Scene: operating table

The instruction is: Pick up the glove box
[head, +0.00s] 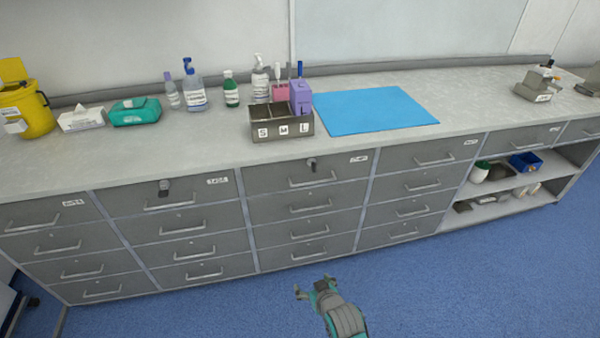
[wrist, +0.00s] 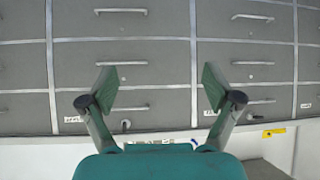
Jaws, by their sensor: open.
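A grey box with S, M and L labels (head: 283,128) stands at the front middle of the counter; the labels look like glove sizes. A purple box (head: 301,98) and a pink box (head: 281,92) rise from it or just behind it. My gripper (head: 312,287) is low in front of the drawers, well below the counter and apart from the labelled box. In the wrist view my gripper (wrist: 158,86) has its two fingers spread wide with nothing between them, facing grey drawer fronts. The labelled box cannot be made out in the wrist view.
Bottles (head: 195,88) stand behind and left of the box, with a teal pack (head: 136,112), a white box (head: 82,118) and a yellow bin (head: 28,108). A blue mat (head: 376,110) lies to the right, bare. Drawer handles (head: 312,182) jut out. The blue floor (head: 450,285) is clear.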

